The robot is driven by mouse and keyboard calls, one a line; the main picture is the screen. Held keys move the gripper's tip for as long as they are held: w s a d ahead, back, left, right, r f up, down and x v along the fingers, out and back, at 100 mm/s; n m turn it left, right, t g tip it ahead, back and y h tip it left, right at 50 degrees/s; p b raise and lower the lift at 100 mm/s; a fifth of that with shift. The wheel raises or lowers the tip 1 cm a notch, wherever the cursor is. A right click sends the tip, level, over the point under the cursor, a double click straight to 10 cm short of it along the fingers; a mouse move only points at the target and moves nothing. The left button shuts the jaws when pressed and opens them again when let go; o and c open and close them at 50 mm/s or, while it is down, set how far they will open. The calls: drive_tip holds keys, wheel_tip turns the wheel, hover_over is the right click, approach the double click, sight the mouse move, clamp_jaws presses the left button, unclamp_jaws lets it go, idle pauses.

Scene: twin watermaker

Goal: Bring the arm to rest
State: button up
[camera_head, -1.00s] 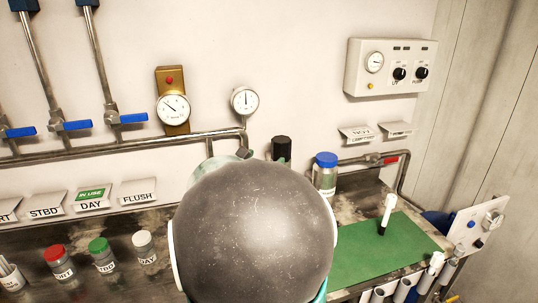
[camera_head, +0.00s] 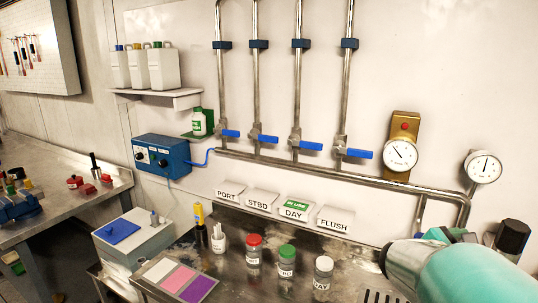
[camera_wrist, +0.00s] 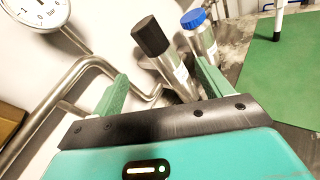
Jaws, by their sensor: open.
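My arm shows at the lower right of the head view as a rounded grey and teal link; my gripper is out of that picture. In the wrist view my gripper (camera_wrist: 161,72) is open, its two green fingers spread wide with nothing held between them. Beyond the fingers stand a black-capped cylinder (camera_wrist: 152,38) and a blue-capped bottle (camera_wrist: 203,42). I cannot tell how close the fingers are to them. A steel pipe (camera_wrist: 88,62) runs just beyond the left finger.
Red-capped (camera_head: 254,252), green-capped (camera_head: 286,262) and white-capped (camera_head: 323,278) sample bottles stand on the steel bench. Blue-handled valves, a brass-backed gauge (camera_head: 403,153) and a round gauge (camera_head: 483,167) are on the wall pipes. A green mat (camera_wrist: 285,85) lies at the right.

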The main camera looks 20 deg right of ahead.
drive_tip(key=a+f+m+t+y, duration=0.2)
drive_tip(key=a+m+y, duration=0.4)
drive_tip(key=a, duration=1.4)
drive_tip(key=a+f+m+t+y, duration=0.3)
drive_tip(key=a+m+y, duration=0.4)
drive_tip(key=a, duration=1.4)
drive_tip(key=t+y, duration=0.1)
drive_tip(key=y, duration=0.2)
drive_tip(key=shift+m, duration=0.3)
drive_tip(key=shift+w+f, duration=0.1)
drive_tip(key=c, duration=0.8)
drive_tip(key=shift+d, duration=0.1)
drive_tip(key=shift+c, duration=0.6)
